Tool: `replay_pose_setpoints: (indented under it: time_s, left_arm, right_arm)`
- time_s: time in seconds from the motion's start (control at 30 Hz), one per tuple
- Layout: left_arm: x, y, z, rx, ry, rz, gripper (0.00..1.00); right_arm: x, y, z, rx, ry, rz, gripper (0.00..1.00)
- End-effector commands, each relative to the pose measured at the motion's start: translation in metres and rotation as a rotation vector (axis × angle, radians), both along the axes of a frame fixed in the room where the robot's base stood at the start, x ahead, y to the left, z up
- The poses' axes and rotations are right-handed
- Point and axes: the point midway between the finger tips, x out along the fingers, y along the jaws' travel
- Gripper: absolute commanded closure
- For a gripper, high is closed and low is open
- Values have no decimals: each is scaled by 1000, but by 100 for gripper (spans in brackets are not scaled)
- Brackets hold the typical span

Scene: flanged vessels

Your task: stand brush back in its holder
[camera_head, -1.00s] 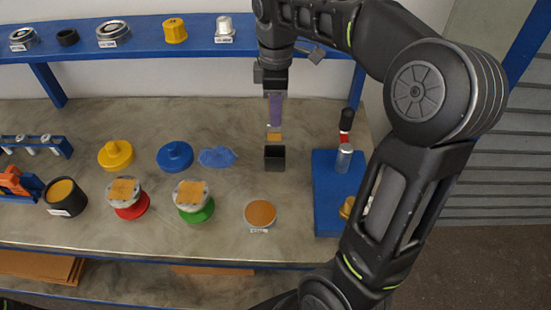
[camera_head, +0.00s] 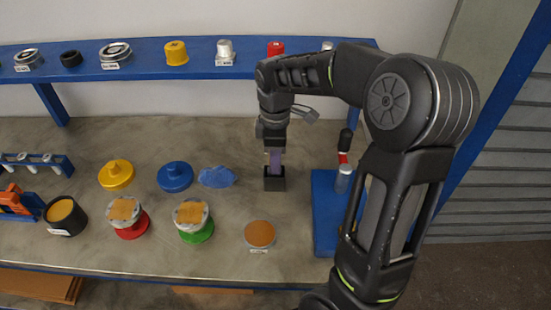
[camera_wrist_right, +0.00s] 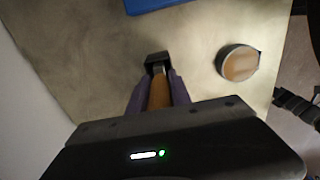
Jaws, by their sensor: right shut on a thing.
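The brush holder (camera_head: 274,184) is a small black square cup standing on the bench. It also shows in the right wrist view (camera_wrist_right: 156,58). My right gripper (camera_head: 275,160) is directly above it, pointing down, with purple fingers. In the right wrist view the fingers are shut on the brush (camera_wrist_right: 158,92), whose tan handle lies between them. The brush's far end reaches into the mouth of the holder. How deep it sits is hidden by the holder walls and the fingers. My left gripper is not in view.
A blue cloth (camera_head: 217,177) lies left of the holder. A round tan-topped dish (camera_head: 260,233) stands in front. A blue stand (camera_head: 325,210) with a red-and-black tool is to the right. The blue shelf (camera_head: 140,55) runs behind. Bare bench lies around the holder.

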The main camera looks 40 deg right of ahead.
Motion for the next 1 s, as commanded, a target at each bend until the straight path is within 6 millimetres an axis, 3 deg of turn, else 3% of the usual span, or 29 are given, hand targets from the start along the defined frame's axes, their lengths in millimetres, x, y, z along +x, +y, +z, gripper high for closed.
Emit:
replay_pose_setpoints:
  time_s: [0.43, 0.47, 0.5, 0.7, 1.0]
  left_arm:
    - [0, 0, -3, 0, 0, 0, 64]
    - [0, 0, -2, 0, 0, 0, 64]
    - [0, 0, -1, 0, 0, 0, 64]
    - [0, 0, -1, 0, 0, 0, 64]
    - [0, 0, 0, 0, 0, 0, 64]
  right_arm:
    - [0, 0, -9, -1, -1, 0, 100]
    - [0, 0, -8, -1, -1, 0, 73]
    - [0, 0, -8, -1, -1, 0, 70]
    - [0, 0, -7, 0, 0, 0, 53]
    - [0, 0, -5, -1, -1, 0, 53]
